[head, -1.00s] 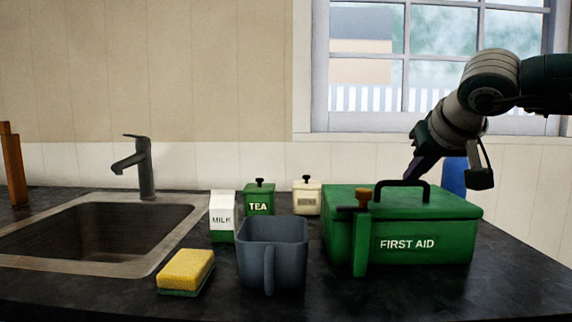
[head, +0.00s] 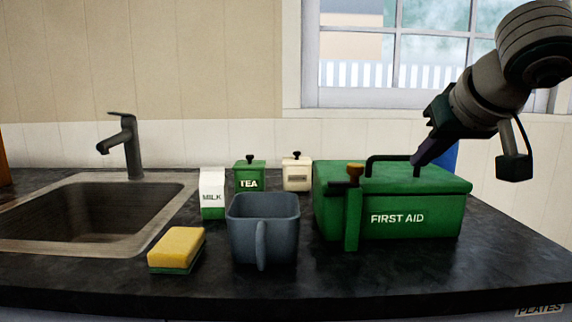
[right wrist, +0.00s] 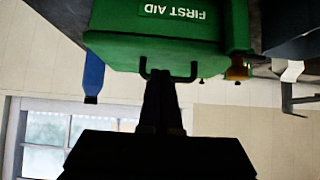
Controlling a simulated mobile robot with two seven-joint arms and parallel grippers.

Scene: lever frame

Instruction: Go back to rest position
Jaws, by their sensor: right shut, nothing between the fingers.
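My right gripper (head: 419,161) is above the green first aid box (head: 440,198), just right of its black carrying handle (head: 385,158). Its dark fingers are together and hold nothing. In the right wrist view the shut fingers (right wrist: 160,78) point at the box (right wrist: 150,42), which appears upside down, and overlap the handle (right wrist: 191,72). Whether they touch the handle or the lid I cannot tell. My left gripper is in neither view.
A grey mug (head: 280,238), a sponge (head: 178,246), a milk carton (head: 212,190), a tea canister (head: 249,179) and a cream canister (head: 296,175) stand left of the box. A sink (head: 90,215) is far left. A blue object (head: 451,158) is behind the box.

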